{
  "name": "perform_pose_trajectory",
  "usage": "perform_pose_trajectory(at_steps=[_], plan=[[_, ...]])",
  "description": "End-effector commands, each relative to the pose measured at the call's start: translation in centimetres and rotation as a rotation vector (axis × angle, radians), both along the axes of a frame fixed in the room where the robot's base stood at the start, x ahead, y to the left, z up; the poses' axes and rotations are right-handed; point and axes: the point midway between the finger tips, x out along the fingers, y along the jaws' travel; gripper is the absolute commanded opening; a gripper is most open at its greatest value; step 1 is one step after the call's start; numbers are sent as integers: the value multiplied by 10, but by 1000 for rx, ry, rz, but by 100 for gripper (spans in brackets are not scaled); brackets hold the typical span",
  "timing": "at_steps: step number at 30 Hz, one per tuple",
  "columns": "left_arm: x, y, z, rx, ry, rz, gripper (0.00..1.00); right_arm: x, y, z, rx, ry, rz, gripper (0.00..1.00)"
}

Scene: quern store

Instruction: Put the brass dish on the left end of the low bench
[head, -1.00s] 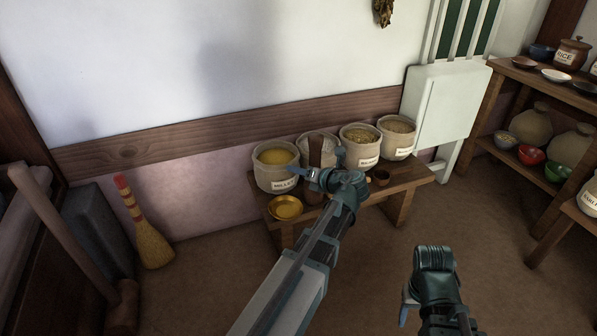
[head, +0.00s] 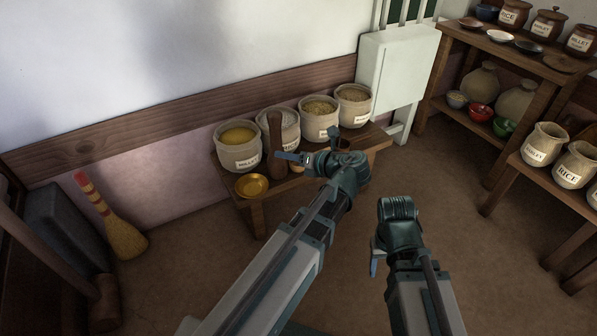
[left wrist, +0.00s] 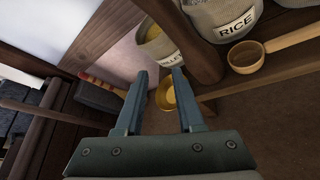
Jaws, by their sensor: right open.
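The brass dish (head: 252,186) sits on the left end of the low bench (head: 362,151), in front of the millet sack. My left gripper (head: 312,149) is open and empty, above the bench and to the right of the dish in the head view. In the left wrist view the dish (left wrist: 166,95) shows beyond and between the spread fingers (left wrist: 157,103), apart from them. My right gripper (head: 376,258) hangs low over the floor in front of the bench; it is open, and nothing shows in it.
Several grain sacks stand along the back of the bench, with the millet sack (head: 238,146) leftmost. A dark wooden post-like piece (head: 276,145) stands right of the dish. A broom (head: 117,225) leans at left. A shelf (head: 527,62) stands at right. Floor in front is clear.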

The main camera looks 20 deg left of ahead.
Motion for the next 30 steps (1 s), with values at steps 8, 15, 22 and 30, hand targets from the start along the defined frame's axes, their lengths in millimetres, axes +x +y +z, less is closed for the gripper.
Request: perform_pose_trajectory(at_steps=[8,15,22,30], plan=[[-39,-38,-55,-441,-389,290,37,0,0,0,0,0,0,56],[-88,-96,-105,-842,-749,807,37,0,0,0,0,0,0,56],[-135,-155,-132,-1012,-979,1390,37,0,0,0,0,0,0,56],[-166,-194,-140,-990,-1086,1797,37,0,0,0,0,0,0,56]])
